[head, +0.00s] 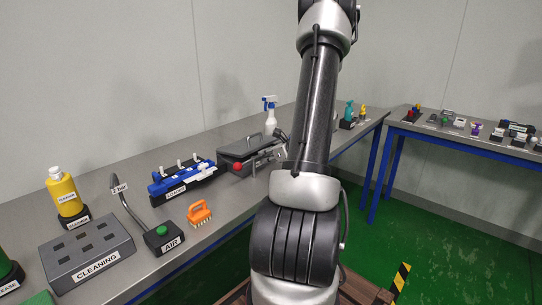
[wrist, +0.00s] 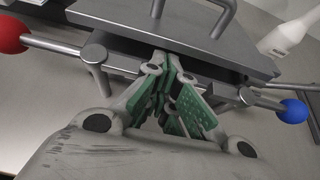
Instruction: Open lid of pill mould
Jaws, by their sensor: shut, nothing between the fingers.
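The pill mould is a grey metal box with a flat lid (wrist: 180,28) and a bar handle on top. It also shows in the head view as a grey box with a handle (head: 243,147), on the long table. The lid lies roughly level. A lever with a red ball (wrist: 10,34) sticks out at the left of the mould, and one with a blue ball (wrist: 293,111) at the right. My gripper (wrist: 167,72) is shut and empty, its fingertips at the lid's near edge. I cannot tell whether they touch it. In the head view my arm partly hides this area.
A white spray bottle (head: 270,112) stands behind the mould. A blue device (head: 182,178), an orange brush (head: 200,212), an air station (head: 163,237) and a cleaning block (head: 87,252) lie to the left. A second table (head: 455,138) with small items stands at the right.

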